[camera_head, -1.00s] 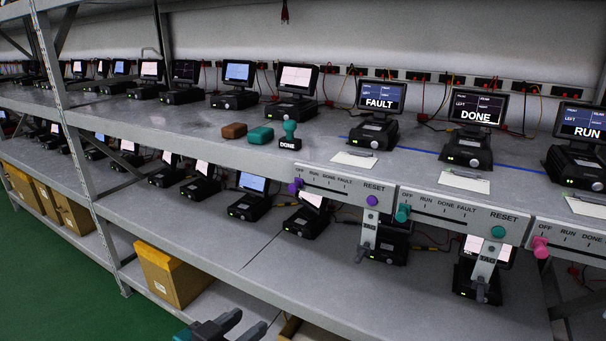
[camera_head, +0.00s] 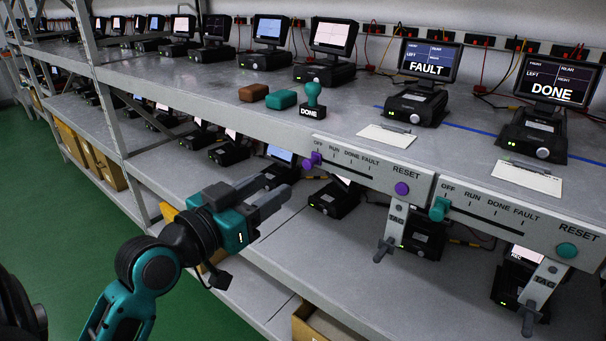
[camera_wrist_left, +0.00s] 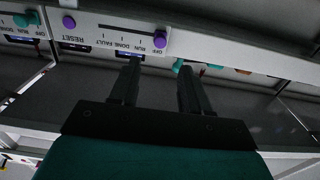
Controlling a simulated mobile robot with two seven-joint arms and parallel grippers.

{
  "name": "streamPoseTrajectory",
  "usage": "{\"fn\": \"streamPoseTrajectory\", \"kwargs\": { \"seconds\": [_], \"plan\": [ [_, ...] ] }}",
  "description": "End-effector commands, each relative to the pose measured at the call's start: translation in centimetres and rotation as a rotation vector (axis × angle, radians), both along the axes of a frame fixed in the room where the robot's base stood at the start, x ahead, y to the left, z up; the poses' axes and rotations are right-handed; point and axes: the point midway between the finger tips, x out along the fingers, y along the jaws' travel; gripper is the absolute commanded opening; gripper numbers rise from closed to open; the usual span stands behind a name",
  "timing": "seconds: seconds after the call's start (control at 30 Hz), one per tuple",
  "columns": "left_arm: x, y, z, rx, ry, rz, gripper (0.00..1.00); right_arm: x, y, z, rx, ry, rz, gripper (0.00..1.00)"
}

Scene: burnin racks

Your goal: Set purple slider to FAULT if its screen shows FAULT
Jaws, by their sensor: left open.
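The purple slider knob (camera_head: 312,160) is at the OFF end of its slot on the first panel (camera_head: 385,182), left of RUN, DONE and FAULT. A purple RESET button (camera_head: 402,188) sits at that panel's right end. The screen (camera_head: 428,60) above this panel reads FAULT. My left gripper (camera_head: 278,190) is open and empty, in front of the shelf, below and left of the purple knob. In the left wrist view the purple knob (camera_wrist_left: 160,40) shows beyond the fingers (camera_wrist_left: 158,85), apart from them. My right gripper is not in view.
A second panel (camera_head: 510,220) with a teal knob at OFF is to the right; its screen (camera_head: 559,79) reads DONE. A DONE stamp (camera_head: 312,99) and two blocks stand on the shelf. Tags hang below both panels. Devices fill the lower shelf.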

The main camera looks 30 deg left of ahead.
Motion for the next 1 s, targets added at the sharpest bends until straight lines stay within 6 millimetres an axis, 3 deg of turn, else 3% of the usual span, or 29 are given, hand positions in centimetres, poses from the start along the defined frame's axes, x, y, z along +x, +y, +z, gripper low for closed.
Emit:
{"fn": "streamPoseTrajectory", "kwargs": {
  "seconds": [0.2, 0.33, 0.6, 1.0],
  "plan": [
    [2.2, -0.2, -0.1, -0.001, -0.004, 0.001, 0.47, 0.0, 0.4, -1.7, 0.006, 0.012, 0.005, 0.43],
    [4.6, -0.4, 0.2, -0.005, -0.002, 0.0, 0.47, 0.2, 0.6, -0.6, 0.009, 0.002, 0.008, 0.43],
    [8.4, -0.6, 0.1, -0.003, 0.001, 0.001, 0.47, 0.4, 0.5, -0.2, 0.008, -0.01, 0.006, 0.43],
    [9.6, -0.8, 0.0, 0.0, 0.002, 0.0, 0.47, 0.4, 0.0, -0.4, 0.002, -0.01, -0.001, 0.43]
  ]
}}
